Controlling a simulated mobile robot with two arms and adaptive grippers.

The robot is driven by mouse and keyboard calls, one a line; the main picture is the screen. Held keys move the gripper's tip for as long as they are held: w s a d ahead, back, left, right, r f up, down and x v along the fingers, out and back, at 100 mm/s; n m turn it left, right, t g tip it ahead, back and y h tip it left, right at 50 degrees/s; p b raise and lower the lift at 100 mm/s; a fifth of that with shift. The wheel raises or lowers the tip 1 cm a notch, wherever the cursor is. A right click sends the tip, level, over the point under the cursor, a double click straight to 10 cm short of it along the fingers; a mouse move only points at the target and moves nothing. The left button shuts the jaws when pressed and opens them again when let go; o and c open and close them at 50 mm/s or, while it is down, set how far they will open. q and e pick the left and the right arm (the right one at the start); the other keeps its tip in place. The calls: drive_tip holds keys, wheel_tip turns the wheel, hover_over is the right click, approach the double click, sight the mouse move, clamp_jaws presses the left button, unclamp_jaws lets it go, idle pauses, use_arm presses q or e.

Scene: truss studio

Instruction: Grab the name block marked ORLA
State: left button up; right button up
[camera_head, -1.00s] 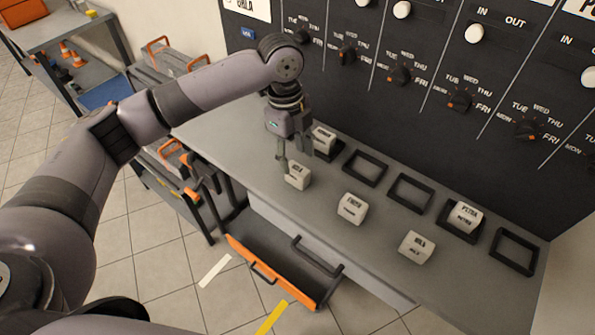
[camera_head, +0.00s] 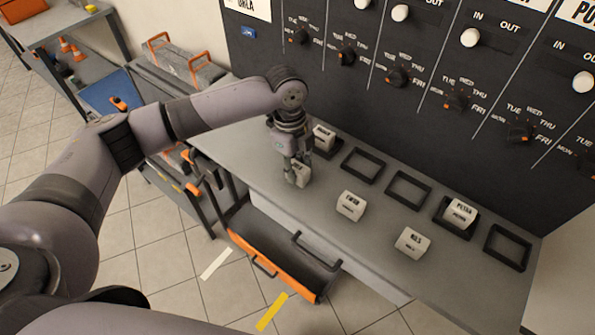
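A pale name block (camera_head: 302,175) stands on the grey bench at the left of the loose blocks. Its lettering is small and partly covered, and looks like ORLA. My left gripper (camera_head: 298,171) points down at this block, one finger in front of its left side and the other at its far side. The block is between the fingers, but whether they press on it cannot be told. My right gripper is not in view.
Two more loose blocks (camera_head: 350,206) (camera_head: 412,243) lie to the right. One block (camera_head: 323,137) sits in a dark frame; another, marked PETRA (camera_head: 460,213), sits in a frame. Empty frames (camera_head: 363,165) (camera_head: 408,190) (camera_head: 507,248) line the bench. A dial board (camera_head: 400,110) rises behind.

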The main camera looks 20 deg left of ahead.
use_arm(q)
clamp_jaws()
